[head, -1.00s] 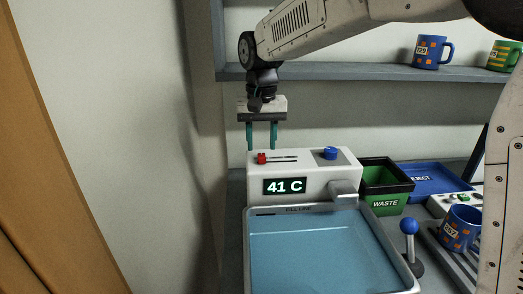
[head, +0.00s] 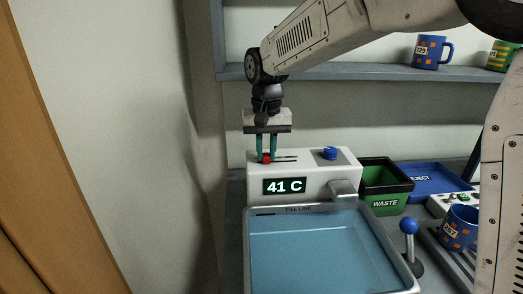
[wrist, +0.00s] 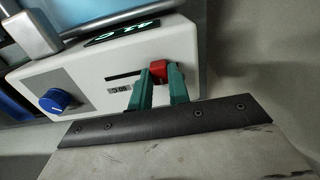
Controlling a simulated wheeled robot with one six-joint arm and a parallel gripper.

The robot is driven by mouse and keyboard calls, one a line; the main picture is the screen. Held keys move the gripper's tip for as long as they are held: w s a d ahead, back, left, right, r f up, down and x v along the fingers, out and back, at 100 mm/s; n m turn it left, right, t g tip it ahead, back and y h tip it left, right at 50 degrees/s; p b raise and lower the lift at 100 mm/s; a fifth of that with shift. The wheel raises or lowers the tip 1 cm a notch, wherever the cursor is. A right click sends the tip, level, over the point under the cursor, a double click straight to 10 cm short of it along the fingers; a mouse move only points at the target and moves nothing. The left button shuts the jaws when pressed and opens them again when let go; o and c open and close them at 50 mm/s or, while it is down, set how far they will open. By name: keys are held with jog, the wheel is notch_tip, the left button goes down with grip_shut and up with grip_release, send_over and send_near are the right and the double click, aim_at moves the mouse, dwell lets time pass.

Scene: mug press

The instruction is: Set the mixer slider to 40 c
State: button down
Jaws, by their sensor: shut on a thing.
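The white mixer box (head: 330,188) stands behind the water basin, and its display (head: 285,186) reads 41 C. The red slider knob (head: 266,158) sits near the left end of its slot on the box top. My gripper (head: 266,156) points down with its teal fingers shut on the red knob. In the wrist view the red knob (wrist: 158,69) shows between the teal fingertips (wrist: 158,76), and the dark slot (wrist: 122,77) runs away to the left. A small label by the slot is upside down there and hard to read.
A blue dial (head: 330,153) sits on the box, right of the slot. The water basin (head: 412,285) lies in front. A green waste bin (head: 386,205), a blue reject tray (head: 440,182) and a blue-knobbed lever (head: 409,228) are to the right. A wall is close on the left.

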aim_at(277, 162)
jog(key=d, duration=0.3)
jog(key=shift+a, duration=0.1)
jog(key=c, duration=1.3)
grip_release()
jog(key=shift+r, duration=0.15)
notch_tip(277, 162, up, 8)
jog(key=shift+f, duration=0.2)
